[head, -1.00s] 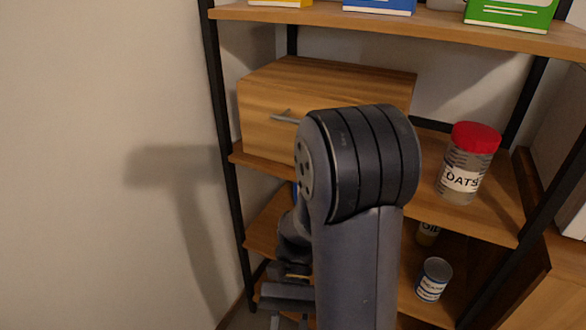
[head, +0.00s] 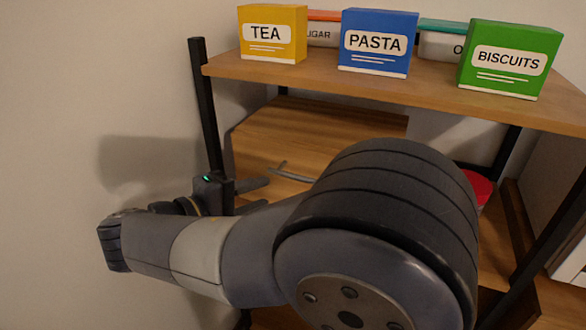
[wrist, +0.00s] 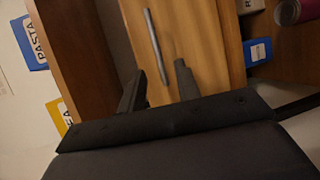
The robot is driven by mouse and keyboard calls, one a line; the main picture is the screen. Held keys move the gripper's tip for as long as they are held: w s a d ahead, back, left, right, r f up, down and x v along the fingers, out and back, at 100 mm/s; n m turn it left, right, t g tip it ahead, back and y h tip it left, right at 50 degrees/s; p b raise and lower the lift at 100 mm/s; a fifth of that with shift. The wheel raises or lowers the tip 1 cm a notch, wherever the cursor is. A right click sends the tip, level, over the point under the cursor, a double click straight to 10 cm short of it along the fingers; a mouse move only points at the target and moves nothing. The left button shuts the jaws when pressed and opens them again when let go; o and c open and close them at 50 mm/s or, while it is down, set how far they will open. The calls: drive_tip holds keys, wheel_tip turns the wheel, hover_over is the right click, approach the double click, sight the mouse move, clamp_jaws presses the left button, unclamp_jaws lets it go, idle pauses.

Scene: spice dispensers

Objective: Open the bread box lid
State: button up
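The bread box (head: 310,130) is a wooden box on a shelf, with its front face partly hidden by my arm. A thin grey bar handle (head: 290,173) is on its front. The wrist view shows the front face (wrist: 209,45) and the handle (wrist: 155,40) tilted. My gripper (head: 267,192) is at the left of the box front, close to the handle's left end. Its two fingers are apart and hold nothing. In the wrist view the handle lies between the fingertips (wrist: 160,66); whether it is within their reach I cannot tell. The lid looks shut.
Tea (head: 272,33), pasta (head: 378,42) and biscuits (head: 510,60) boxes stand on the shelf above, with more containers behind them. A red-lidded jar (head: 478,187) is right of the box, mostly hidden by my arm. A black shelf post (head: 205,105) is at the left, near my gripper.

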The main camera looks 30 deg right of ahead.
sight(294, 178)
drive_tip(key=x, duration=0.5)
drive_tip(key=b+x, duration=0.1)
drive_tip(key=x, duration=0.4)
drive_tip(key=shift+w+d+r, duration=0.2)
drive_tip(key=shift+w+d, duration=0.1)
clamp_jaws()
idle(0.4)
